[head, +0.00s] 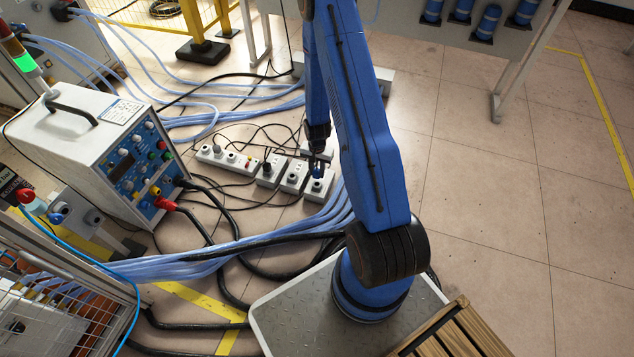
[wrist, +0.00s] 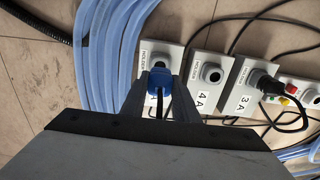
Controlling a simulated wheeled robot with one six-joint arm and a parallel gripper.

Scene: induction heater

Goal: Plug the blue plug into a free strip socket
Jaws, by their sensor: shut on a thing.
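My gripper (head: 318,160) is shut on the blue plug (wrist: 158,80), with one finger on either side; the plug also shows in the head view (head: 317,172). The plug is over the rightmost small white box (head: 318,190), in line with its round grey socket (wrist: 157,63). I cannot tell whether the plug touches it. The plug's dark cable runs down under the gripper body in the wrist view. The long white power strip (head: 224,157) lies to the left in the head view, with round grey fittings along it; which sockets are free is unclear.
Beside the held plug stands the box marked 4A (wrist: 204,98), its round socket bare. The box marked 3A (wrist: 240,100) carries a black plug (wrist: 262,80). Loose black cables cross the strip, and a thick pale blue cable bundle (wrist: 102,50) runs alongside. A white heater unit (head: 92,150) stands left.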

